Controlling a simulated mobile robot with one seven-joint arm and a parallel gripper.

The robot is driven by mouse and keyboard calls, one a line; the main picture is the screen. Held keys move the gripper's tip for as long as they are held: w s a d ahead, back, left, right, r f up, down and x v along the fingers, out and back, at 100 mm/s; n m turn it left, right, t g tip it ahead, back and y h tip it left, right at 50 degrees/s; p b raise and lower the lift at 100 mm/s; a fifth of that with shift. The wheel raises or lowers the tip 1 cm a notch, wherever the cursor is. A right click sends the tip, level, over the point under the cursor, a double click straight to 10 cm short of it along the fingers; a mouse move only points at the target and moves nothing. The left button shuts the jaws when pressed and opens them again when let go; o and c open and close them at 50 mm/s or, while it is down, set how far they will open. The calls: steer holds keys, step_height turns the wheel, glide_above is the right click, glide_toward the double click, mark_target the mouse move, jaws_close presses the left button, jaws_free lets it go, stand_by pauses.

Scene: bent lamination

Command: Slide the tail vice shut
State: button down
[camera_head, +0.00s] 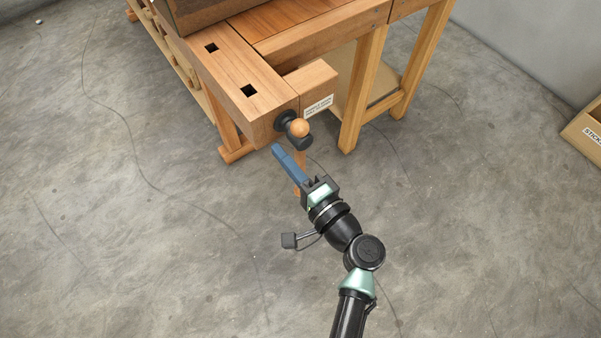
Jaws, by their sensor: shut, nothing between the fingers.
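The tail vice (242,83) is a wooden block with two dark square holes, at the near left corner of the workbench (280,30). A gap shows between part of the vice and the bench front. A black screw hub (283,121) with a wooden ball-ended handle (299,127) sticks out of its near end face. My gripper (278,150) has blue fingers, shut and empty. They point up and left, just below the hub and handle. They look close to the vice's end face, but I cannot tell if they touch it. The lower part of the handle is partly hidden behind my gripper.
A small label (318,106) is on the block right of the vice. Bench legs (364,90) stand at right, with a low shelf (385,95) between them. A wooden box (585,135) sits at the far right. The grey floor (130,230) around my arm is clear.

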mark_target(264, 134)
steer(key=shift+x, duration=1.7)
steer(key=b+x, duration=0.3)
steer(key=x, duration=0.4)
steer(key=shift+w+a+f+b, duration=0.1)
steer(key=shift+w+b, duration=0.05)
steer(key=shift+b, duration=0.2)
steer(key=shift+a+r, duration=0.15)
steer(key=shift+r, duration=0.25)
